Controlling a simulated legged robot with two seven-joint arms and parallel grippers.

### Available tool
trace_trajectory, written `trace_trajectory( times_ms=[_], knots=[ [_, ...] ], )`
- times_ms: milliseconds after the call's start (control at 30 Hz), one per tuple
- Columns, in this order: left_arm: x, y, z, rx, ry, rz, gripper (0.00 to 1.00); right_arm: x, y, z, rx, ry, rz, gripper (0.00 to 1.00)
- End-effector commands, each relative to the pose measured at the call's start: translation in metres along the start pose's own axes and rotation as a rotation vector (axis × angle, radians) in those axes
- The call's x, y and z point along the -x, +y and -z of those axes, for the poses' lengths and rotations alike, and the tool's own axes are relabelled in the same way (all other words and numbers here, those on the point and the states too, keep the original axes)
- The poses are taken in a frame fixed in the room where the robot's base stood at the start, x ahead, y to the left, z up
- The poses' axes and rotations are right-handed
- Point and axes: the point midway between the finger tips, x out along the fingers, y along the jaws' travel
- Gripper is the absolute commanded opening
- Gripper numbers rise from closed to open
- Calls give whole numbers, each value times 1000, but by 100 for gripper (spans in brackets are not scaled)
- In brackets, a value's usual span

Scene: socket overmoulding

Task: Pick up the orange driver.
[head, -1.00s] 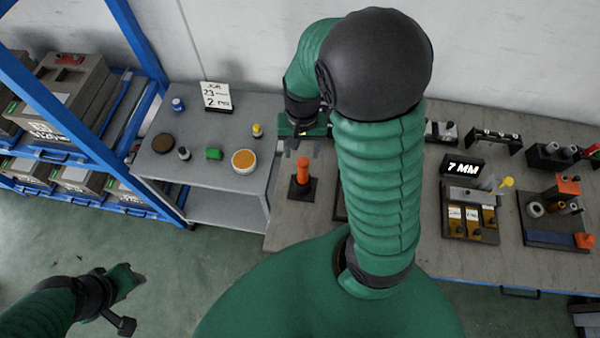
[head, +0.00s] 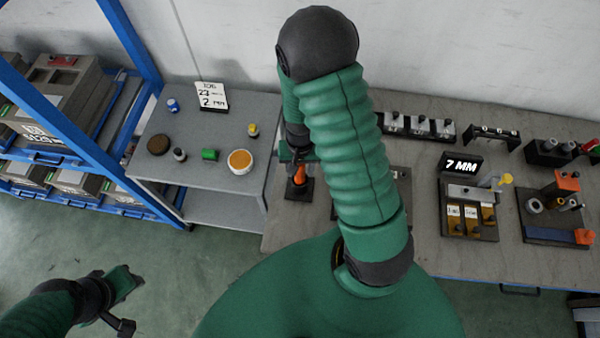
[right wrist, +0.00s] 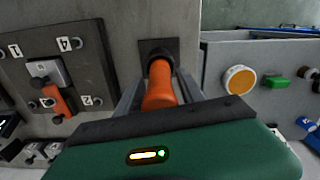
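The orange driver (head: 299,174) stands upright in a dark square base on the bench, left of my right arm in the head view. In the right wrist view its orange handle (right wrist: 161,88) lies between the two fingers of my right gripper (right wrist: 160,90). The fingers are apart, one on each side of the handle, and I see no clear contact. In the head view my right gripper (head: 297,158) is at the driver's top, partly hidden by my own arm. My left gripper (head: 128,283) is low at the left, over the floor, away from the bench; its fingers are unclear.
A grey side table (head: 215,115) left of the driver holds an orange-topped round tub (head: 240,161), a green part (head: 210,155) and small jars. A numbered plate (right wrist: 60,60) with an orange-handled piece is beside the driver. Fixtures fill the bench's right side.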

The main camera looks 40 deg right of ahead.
Motion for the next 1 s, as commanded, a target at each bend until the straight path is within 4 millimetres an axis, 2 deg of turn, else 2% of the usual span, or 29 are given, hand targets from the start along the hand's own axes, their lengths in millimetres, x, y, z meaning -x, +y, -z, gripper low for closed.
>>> trace_trajectory(
  times_ms=[33, 333, 800, 867, 1000],
  knots=[
    [0, 0, 0, 0, 0, 0, 36, 0, 0, 0, 0, 0, 0, 38],
    [0, 0, 0, 0, 0, 0, 36, 0, 0, 0, 0, 0, 0, 0],
    [0, 0, 0, 0, 0, 0, 36, 2, 0, 0, 0, 2, 1, 0],
    [1, 0, 0, 0, 0, 0, 36, 8, -1, 1, 1, 4, 1, 0],
    [2, 0, 0, 0, 0, 0, 36, 36, -1, 2, 2, 8, 3, 0]
  ],
)
